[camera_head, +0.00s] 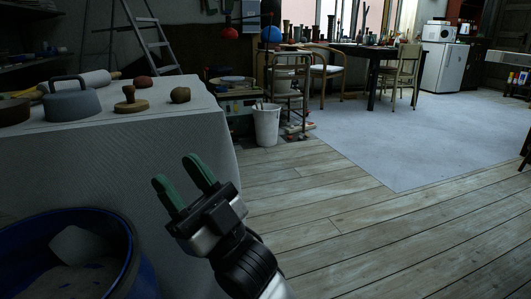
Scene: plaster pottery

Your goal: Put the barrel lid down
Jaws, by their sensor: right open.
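My right gripper (175,171) is raised in front of the cloth-covered table. Its two green fingers are apart, with nothing between them. A blue barrel (128,240) stands at the lower left, left of the gripper and partly cut off by the frame. Its top is open, and a pale flat piece (82,245) shows inside among grey contents. I cannot make out a separate barrel lid in this view. My left gripper is not in view.
The table (190,135) holds a grey round piece with a handle (70,103), a wooden knobbed piece (131,104) and brown lumps (180,95). A white bin (266,126) stands behind it. Chairs and a dark table (372,55) are at the back. The right floor is clear.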

